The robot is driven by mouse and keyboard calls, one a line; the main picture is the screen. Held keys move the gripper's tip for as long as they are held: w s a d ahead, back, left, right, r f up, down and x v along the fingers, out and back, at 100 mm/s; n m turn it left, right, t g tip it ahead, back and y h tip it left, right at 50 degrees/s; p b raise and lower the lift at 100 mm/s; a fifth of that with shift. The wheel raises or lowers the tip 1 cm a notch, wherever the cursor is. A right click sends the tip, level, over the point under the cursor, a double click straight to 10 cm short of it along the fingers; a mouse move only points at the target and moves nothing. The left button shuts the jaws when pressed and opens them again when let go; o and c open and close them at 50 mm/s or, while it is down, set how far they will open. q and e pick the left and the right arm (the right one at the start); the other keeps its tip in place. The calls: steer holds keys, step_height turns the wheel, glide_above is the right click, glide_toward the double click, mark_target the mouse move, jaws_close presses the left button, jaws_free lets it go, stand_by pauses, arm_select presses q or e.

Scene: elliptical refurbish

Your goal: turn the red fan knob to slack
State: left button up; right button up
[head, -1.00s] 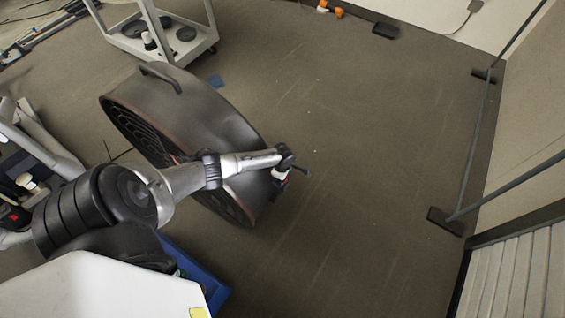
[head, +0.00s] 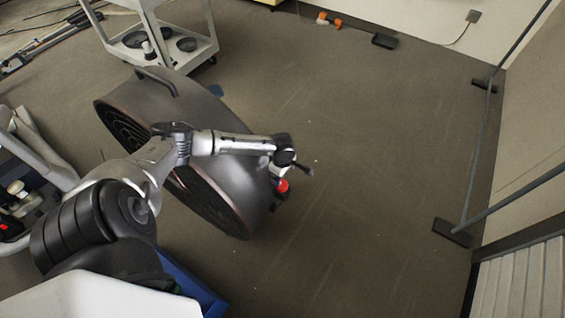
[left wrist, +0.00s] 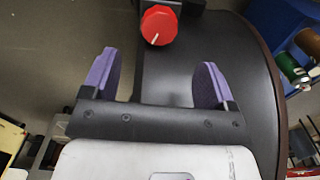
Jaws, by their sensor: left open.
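The red fan knob (head: 283,186) shows at the right-hand end of the dark drum fan (head: 150,95), just beyond my left wrist. In the left wrist view the red knob (left wrist: 159,27) is at top centre, with a white pointer line toward its lower left. My left gripper (left wrist: 157,68) is open and empty. Its two purple-padded fingers stand apart, one to each side of the knob's line, and the knob appears beyond the fingertips, apart from them. In the head view the fingers are hard to make out. My right gripper is not in view.
A grey cart (head: 199,45) with dark round items stands behind the fan. A blue object (head: 190,285) lies at the fan's near side. A metal frame with a black foot (head: 452,232) stands at the right. The floor between the fan and that frame is clear.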

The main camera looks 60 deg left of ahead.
arm_select(q)
steer(key=shift+r+p, duration=0.7)
steer(key=shift+r, duration=2)
steer(key=shift+c, duration=0.3)
